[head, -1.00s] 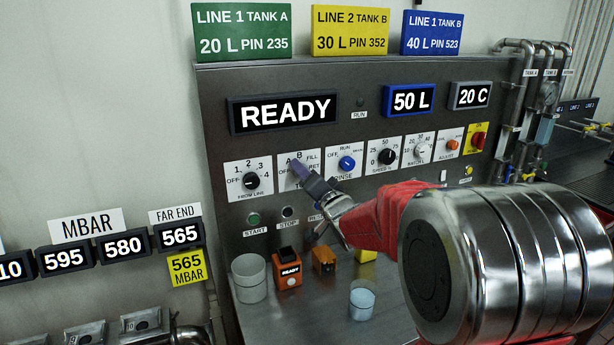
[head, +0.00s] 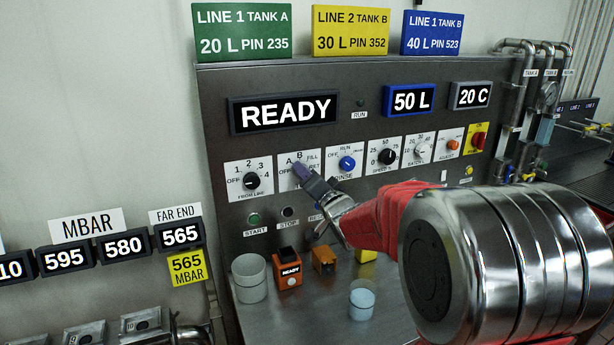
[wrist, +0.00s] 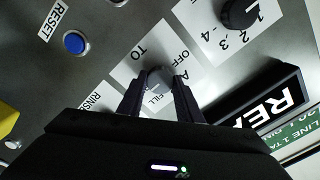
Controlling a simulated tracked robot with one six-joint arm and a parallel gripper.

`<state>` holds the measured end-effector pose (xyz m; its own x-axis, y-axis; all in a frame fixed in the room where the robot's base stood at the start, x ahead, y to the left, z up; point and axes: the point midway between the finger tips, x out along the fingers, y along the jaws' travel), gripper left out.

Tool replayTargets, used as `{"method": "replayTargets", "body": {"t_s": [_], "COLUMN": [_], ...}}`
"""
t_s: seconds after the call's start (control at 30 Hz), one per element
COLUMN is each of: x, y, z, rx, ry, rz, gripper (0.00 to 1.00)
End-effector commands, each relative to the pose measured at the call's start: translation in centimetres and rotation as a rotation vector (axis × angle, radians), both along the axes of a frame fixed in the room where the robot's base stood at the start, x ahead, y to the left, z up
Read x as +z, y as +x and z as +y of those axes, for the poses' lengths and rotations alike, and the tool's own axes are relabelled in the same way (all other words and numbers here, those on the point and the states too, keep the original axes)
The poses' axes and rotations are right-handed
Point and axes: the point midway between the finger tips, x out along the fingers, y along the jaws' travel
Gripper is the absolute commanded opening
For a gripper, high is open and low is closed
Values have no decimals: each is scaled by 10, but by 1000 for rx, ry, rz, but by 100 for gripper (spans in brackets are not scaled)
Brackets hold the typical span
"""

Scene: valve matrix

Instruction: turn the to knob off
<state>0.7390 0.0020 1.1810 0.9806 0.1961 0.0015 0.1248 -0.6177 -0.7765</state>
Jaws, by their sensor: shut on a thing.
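The TO knob is a round grey knob on a white plate marked OFF, A and FILL; it shows between my fingers in the wrist view (wrist: 158,76). In the head view its plate (head: 287,184) is partly covered by my gripper (head: 303,174). My gripper (wrist: 159,92) is shut on the knob, one dark finger on each side. The knob's pointer is hard to read, so I cannot tell its exact setting.
The FROM LINE knob (head: 251,181) is left of it and the blue RINSE knob (head: 347,163) right. START (head: 254,219) and STOP (head: 288,212) buttons sit below. Cups and small boxes, including an orange READY box (head: 289,272), stand on the shelf.

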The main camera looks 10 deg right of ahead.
Motion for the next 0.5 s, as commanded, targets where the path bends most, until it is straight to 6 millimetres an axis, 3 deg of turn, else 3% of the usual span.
{"method": "replayTargets", "body": {"t_s": [0.5], "x": [-3], "y": [0], "z": [-1], "rx": [-5], "ry": [-222], "rz": [-37], "gripper": [10]}}
